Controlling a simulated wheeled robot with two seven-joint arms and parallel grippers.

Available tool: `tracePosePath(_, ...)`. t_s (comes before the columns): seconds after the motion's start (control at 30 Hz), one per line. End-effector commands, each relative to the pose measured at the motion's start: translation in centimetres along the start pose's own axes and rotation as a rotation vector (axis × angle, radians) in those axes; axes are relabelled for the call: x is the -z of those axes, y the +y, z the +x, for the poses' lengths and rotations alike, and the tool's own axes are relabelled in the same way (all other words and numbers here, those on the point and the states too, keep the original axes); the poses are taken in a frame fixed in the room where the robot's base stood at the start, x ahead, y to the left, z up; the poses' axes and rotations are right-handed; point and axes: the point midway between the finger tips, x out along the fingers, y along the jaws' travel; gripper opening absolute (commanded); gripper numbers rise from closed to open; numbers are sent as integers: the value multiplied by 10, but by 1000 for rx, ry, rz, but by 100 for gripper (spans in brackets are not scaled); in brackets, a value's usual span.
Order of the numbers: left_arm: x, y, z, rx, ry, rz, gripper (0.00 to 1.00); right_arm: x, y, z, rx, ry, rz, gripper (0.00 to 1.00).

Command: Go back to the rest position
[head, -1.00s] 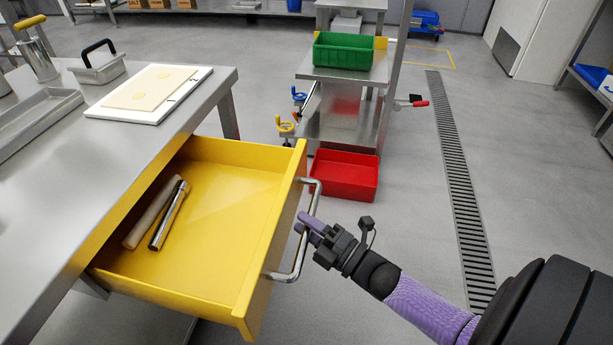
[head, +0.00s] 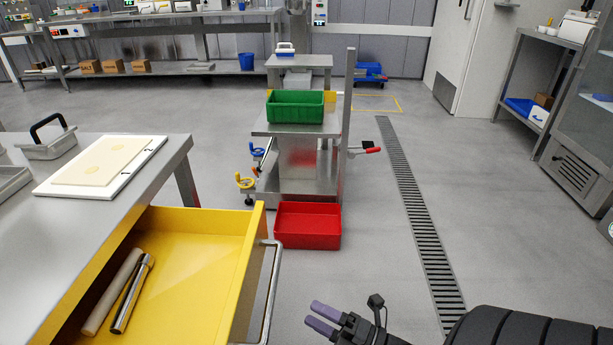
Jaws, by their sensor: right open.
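My right gripper (head: 322,318) is at the bottom of the head view, right of the open drawer. Its two purple fingers are apart, with nothing between them. It stands clear of the drawer's metal handle (head: 268,290), with a gap of floor between. The yellow drawer (head: 200,250) is pulled out from under the steel table (head: 75,225). A pale roller (head: 112,290) and a shiny metal cylinder (head: 132,293) lie side by side in it. My left gripper is not in view.
A steel trolley (head: 300,180) carries a green bin (head: 295,106); a red bin (head: 307,226) sits at its foot. A white board (head: 150,150) with a dough sheet (head: 110,160) lies on the table. The floor (head: 500,230) at right is clear, crossed by a drain grate (head: 410,200).

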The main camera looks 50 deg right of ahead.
Motion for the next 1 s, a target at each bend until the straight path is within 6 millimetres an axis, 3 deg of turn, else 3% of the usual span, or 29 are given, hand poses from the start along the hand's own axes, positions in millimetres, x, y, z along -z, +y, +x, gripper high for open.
tracePosePath(0.33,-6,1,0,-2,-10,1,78,-1,-4,-1,16,-10,13,58)
tracePosePath(0.37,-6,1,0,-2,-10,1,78,-1,-11,-4,41,-28,37,58)
tracePosePath(0.47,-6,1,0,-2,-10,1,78,-4,-66,-29,249,-178,227,58)
tracePosePath(0.57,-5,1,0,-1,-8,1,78,7,-145,-91,562,-449,514,58)
tracePosePath(0.6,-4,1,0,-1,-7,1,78,17,-171,-120,676,-565,614,58)
tracePosePath(0.7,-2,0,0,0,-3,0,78,47,-214,-192,917,-843,800,58)
tracePosePath(0.8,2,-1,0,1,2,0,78,81,-234,-258,1109,-1109,911,58)
tracePosePath(0.9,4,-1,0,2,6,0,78,115,-237,-321,1273,-1378,959,58)
tracePosePath(0.97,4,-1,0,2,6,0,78,136,-231,-356,1360,-1544,958,58)
tracePosePath(1.0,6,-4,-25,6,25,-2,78,138,-207,-349,1350,-1559,965,58)
